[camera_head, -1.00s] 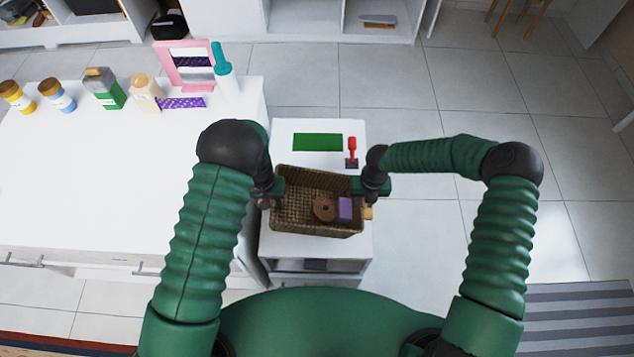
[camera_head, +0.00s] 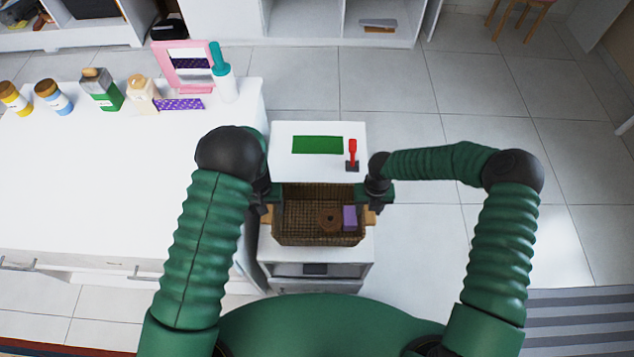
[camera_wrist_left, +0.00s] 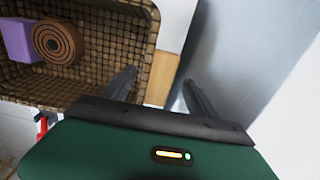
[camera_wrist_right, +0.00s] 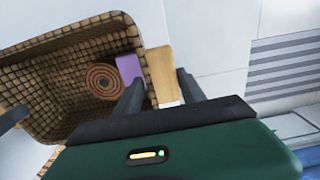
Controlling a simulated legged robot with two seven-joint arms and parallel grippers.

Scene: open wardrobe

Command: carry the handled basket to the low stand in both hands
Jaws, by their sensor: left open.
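The brown woven basket (camera_head: 318,239) is over the low white stand (camera_head: 285,168), roughly level across. Whether its base touches the stand is hidden. It holds a brown ringed disc (camera_head: 329,219) and a purple block (camera_head: 350,218). Wooden handles stick out at its left (camera_head: 266,214) and right (camera_head: 370,217). My left gripper (camera_wrist_left: 160,85) is open, its fingers on either side of the wooden handle (camera_wrist_left: 164,75). My right gripper (camera_wrist_right: 159,80) has its fingers either side of the other handle (camera_wrist_right: 162,76); whether they clamp it is unclear.
A green mat (camera_head: 318,145) and a red-handled lever (camera_head: 352,153) occupy the stand's far part. A white counter (camera_head: 110,185) with several bottles and a pink frame (camera_head: 181,68) lies left. Tiled floor (camera_head: 440,210) is free to the right.

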